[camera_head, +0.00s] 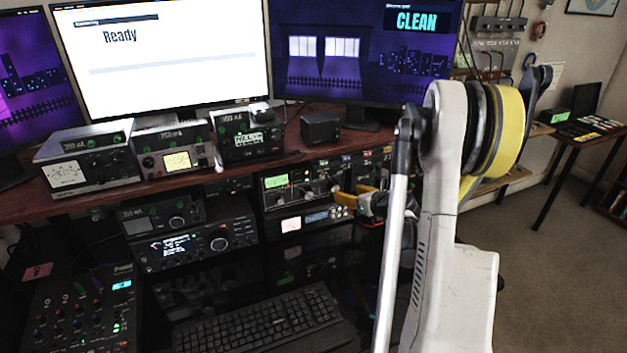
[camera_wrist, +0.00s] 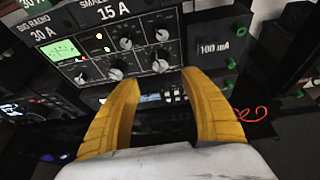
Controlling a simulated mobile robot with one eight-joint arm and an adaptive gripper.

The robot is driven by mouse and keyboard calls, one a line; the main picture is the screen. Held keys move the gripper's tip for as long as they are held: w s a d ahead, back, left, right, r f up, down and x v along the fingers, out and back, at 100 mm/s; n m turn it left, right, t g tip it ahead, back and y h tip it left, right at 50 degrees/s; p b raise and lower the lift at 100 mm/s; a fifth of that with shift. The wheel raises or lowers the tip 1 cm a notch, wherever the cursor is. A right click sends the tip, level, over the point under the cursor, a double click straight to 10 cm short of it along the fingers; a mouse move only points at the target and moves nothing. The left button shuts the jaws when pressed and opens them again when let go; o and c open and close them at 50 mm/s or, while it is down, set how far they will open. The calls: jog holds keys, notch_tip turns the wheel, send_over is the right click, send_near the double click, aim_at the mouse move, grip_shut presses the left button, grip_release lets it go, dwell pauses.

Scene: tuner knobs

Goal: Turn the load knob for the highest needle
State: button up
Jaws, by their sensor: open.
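The tuner (camera_head: 300,185) is a dark box with a green-lit meter (camera_head: 276,181) under the desk shelf. In the wrist view the meter (camera_wrist: 60,50) shows at the left of the tuner's panel, with several round knobs beside it. One large knob (camera_wrist: 160,66) sits at the lower right and another knob (camera_wrist: 115,73) at the lower middle. The knob labels are too small to read, so I cannot tell which is load. My gripper (camera_wrist: 160,77) has its two yellow fingers apart, empty, just below the panel. In the head view my gripper (camera_head: 371,202) is right of the tuner, partly hidden by my arm.
A unit with a blue display (camera_head: 318,217) is directly below the tuner. A radio (camera_head: 190,246) stands to its left. A keyboard (camera_head: 258,318) lies in front. In the wrist view a 100 mA panel (camera_wrist: 213,48) and a red cable (camera_wrist: 253,113) are to the right.

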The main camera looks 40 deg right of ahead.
aim_at(336, 189)
jog(key=b+x, duration=0.2)
jog(key=x, duration=0.7)
jog(key=shift+w+f+b, duration=0.1)
jog(key=shift+f+b, duration=0.05)
jog(key=shift+b, duration=0.15)
jog(key=shift+c, duration=0.5)
grip_shut()
